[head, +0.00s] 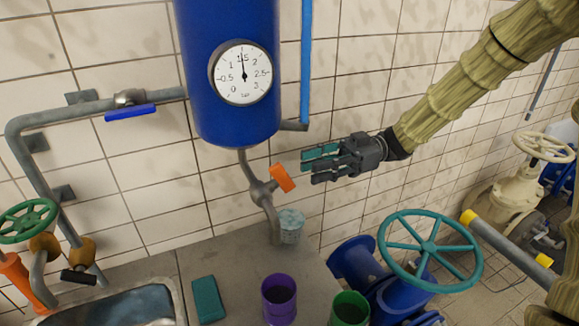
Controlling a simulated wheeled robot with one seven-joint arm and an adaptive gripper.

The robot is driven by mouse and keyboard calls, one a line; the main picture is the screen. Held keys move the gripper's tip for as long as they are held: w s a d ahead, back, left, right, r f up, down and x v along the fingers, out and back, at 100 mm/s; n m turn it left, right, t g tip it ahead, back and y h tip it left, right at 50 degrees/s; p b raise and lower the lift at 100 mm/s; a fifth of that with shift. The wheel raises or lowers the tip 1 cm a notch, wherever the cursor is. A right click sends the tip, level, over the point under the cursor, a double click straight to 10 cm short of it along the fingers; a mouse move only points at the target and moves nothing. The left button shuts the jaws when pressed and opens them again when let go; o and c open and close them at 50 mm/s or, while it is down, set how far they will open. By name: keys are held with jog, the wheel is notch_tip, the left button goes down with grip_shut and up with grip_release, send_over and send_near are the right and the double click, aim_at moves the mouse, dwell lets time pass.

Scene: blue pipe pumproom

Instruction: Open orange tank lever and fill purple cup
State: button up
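The blue tank (228,100) with a round gauge hangs on the tiled wall. The orange lever (283,178) sits on the pipe valve beneath it, tilted. The pipe's outlet ends above the counter by a pale cup (291,226). The purple cup (279,298) stands upright on the counter (232,262), nearer me and apart from the outlet. My gripper (308,166) is to the right of the orange lever, pointing left, its fingers apart with nothing visible between them. It looks close to the lever, but I cannot tell whether they touch.
A green cup (349,308) and a teal sponge-like block (208,299) flank the purple cup. A sink (130,306) is at lower left. A blue pipe valve with a large teal handwheel (430,247) stands at right. A blue lever (130,112) is on the left pipe.

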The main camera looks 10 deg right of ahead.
aim_at(282, 178)
jog(key=a, duration=0.3)
jog(key=s+a+p, duration=0.1)
jog(key=a, duration=0.2)
jog(key=shift+s+a, duration=0.15)
grip_shut()
